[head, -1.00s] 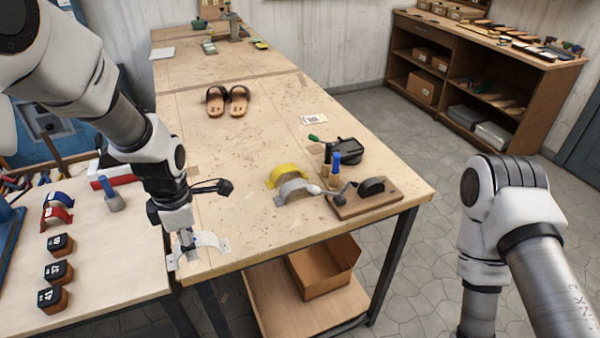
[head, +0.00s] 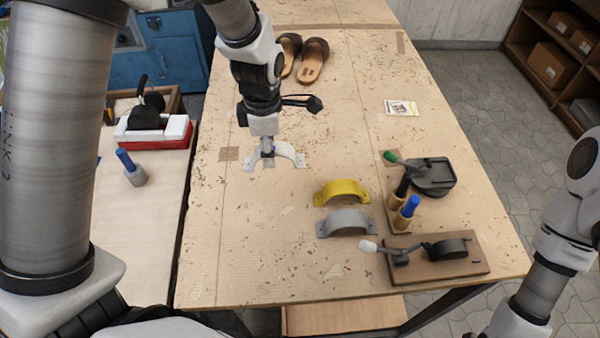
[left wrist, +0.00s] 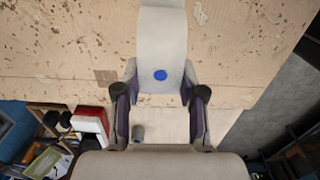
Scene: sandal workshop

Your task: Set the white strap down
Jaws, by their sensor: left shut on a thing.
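The white strap (head: 289,151) is an arched band with flat tabs at its ends, over the left part of the wooden table (head: 270,240). My left gripper (head: 267,154) points down and is shut on it. In the left wrist view the strap (left wrist: 162,35) runs up from between the fingers (left wrist: 160,92), with a blue dot on it. I cannot tell whether its tabs touch the table. A yellow strap (head: 343,187) and a grey strap (head: 345,219) stand to the right, apart from it. My right arm shows at the right edge, its gripper out of view.
Brown sandals (head: 313,62) lie at the back. A board with a black roller (head: 446,249), blue-handled tool (head: 408,210) and black tray (head: 433,175) are on the right. A white-red box (head: 152,133) is on the left bench. Table front left is clear.

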